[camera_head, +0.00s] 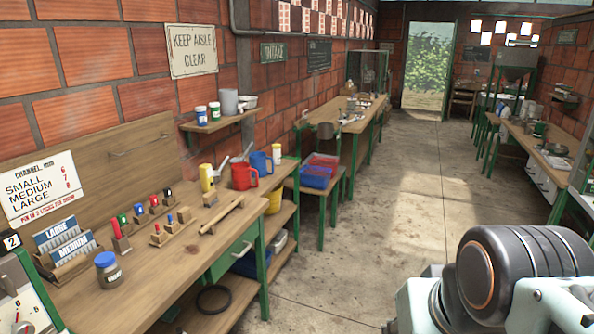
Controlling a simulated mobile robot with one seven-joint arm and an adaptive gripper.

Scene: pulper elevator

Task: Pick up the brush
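A long wooden piece (222,214) lies on the near workbench (150,285), to the right of small wooden blocks with coloured tops. It may be the brush, but I cannot make out bristles at this size. No other thing on the bench is clearly a brush. My gripper is not in view. Only part of my own arm shows at the lower right, over the floor and apart from the bench.
The bench also holds a blue-lidded jar (108,269), a yellow bottle (207,178), a red jug (243,176) and a blue jug (262,163). A shelf (225,120) hangs above. The aisle floor (400,200) is clear. A bench (545,148) stands at right.

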